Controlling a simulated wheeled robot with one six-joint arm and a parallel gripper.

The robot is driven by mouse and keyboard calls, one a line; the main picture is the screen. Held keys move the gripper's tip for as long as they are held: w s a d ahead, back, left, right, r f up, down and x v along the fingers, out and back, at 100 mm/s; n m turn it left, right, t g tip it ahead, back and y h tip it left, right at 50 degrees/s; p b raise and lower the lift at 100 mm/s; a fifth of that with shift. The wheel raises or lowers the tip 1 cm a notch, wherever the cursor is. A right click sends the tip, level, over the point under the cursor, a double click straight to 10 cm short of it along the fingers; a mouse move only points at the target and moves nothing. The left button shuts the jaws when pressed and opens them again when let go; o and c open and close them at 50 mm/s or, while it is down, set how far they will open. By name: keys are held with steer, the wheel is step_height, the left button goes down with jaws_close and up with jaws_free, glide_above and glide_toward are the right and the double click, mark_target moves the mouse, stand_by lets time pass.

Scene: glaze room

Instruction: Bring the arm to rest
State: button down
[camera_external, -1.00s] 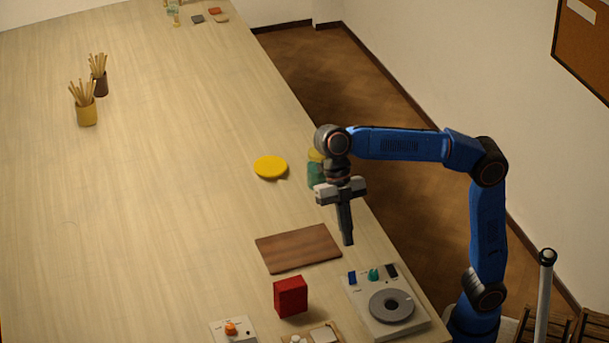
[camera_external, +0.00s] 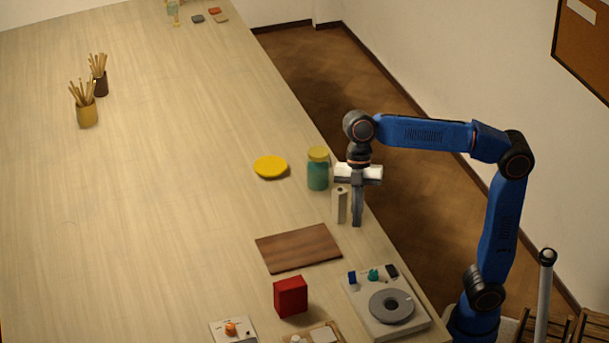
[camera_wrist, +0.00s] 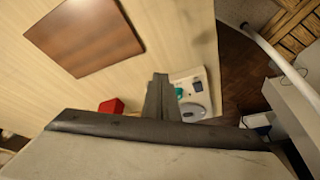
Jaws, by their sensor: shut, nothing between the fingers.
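My gripper (camera_external: 357,222) is shut and empty. It points down above the right edge of the long wooden table, with my blue arm reaching to it from the lower right. In the wrist view its closed fingers (camera_wrist: 160,82) show in front of the table edge. A pale upright block (camera_external: 340,206) stands on the table just left of the fingers; I cannot tell how small the gap is. A teal jar with a yellow lid (camera_external: 318,170) stands behind it to the left.
A brown board (camera_external: 298,248), a red block (camera_external: 291,297) and a device with a grey disc (camera_external: 388,306) lie nearer the front. A yellow disc (camera_external: 270,167) lies left of the jar. Pencil cups (camera_external: 87,113) stand far left. The middle of the table is clear.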

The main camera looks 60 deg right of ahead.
steer(key=d+f+m, duration=0.1)
steer(key=d, duration=0.2)
steer(key=s+d+f+m+t, duration=0.1)
steer(key=d+f+m, duration=0.1)
steer(key=d, duration=0.1)
steer(key=d+f+m+t, duration=0.1)
steer(key=d+f+m, duration=0.1)
steer(key=d, duration=0.1)
steer(key=shift+s+d+f, duration=0.15)
steer(key=shift+s+d, duration=0.15)
steer(key=shift+s, duration=0.05)
steer(key=s+d+f+m+t+h, duration=0.2)
steer(key=s+d+f+m, duration=0.5)
steer(key=d+f, duration=0.4)
steer(key=s+d+f+m+t+h, duration=0.2)
steer(key=s+d+f+m, duration=0.5)
steer(key=d+f, duration=0.4)
step_height(320, 180, down, 2)
steer(key=shift+s+d+f+m+t, duration=0.15)
steer(key=shift+d+f+m+t, duration=0.15)
steer(key=shift+m, duration=0.6)
steer(key=shift+r, duration=0.1)
